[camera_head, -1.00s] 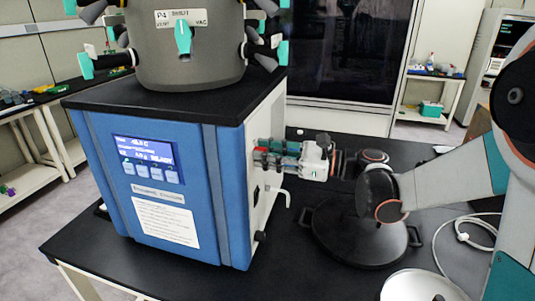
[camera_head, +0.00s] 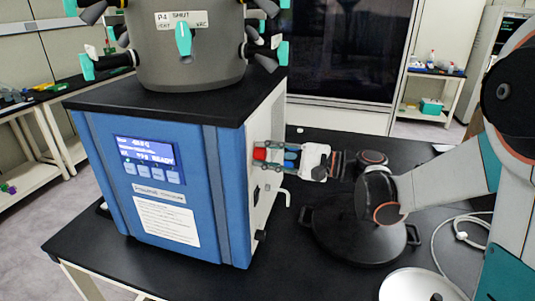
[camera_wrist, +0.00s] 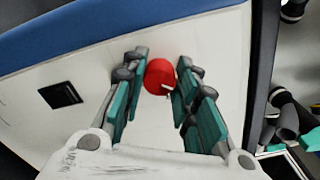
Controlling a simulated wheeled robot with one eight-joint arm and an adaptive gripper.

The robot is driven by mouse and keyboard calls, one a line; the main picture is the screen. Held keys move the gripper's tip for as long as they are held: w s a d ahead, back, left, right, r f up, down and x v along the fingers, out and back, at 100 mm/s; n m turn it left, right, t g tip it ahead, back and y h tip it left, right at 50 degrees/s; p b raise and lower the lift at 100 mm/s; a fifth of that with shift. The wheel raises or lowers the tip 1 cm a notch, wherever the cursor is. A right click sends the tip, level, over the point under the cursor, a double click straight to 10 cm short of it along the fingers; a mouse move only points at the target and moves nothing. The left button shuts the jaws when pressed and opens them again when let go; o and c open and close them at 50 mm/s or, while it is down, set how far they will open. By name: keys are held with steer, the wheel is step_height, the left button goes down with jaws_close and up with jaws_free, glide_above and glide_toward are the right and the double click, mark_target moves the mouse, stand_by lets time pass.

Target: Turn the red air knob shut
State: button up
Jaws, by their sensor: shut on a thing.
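The red air knob (camera_head: 259,153) sticks out from the white right side panel of the blue freeze dryer (camera_head: 160,190). In the wrist view the red knob (camera_wrist: 160,76) sits between the teal fingers of my gripper (camera_wrist: 164,66). A small white mark shows on its lower edge. In the head view my gripper (camera_head: 267,157) reaches in from the right, level with the knob. It is shut on the knob, and the fingers partly cover it.
A white bent spout (camera_head: 279,193) sticks out below the knob. A round black lidded pan (camera_head: 360,240) lies on the black table under my arm. A grey chamber (camera_head: 188,55) with several teal-handled valves stands on top. A dark square (camera_wrist: 60,94) is on the side panel.

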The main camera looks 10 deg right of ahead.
steer(key=n, duration=0.4)
steer(key=shift+n, duration=0.3)
steer(key=shift+f+n, duration=0.1)
steer(key=shift+n, duration=1.5)
steer(key=o, duration=1.1)
steer(key=shift+c, duration=0.2)
steer(key=shift+d, duration=0.15)
steer(key=v, duration=1.1)
steer(key=shift+s+d, duration=0.2)
steer(key=shift+d, duration=0.15)
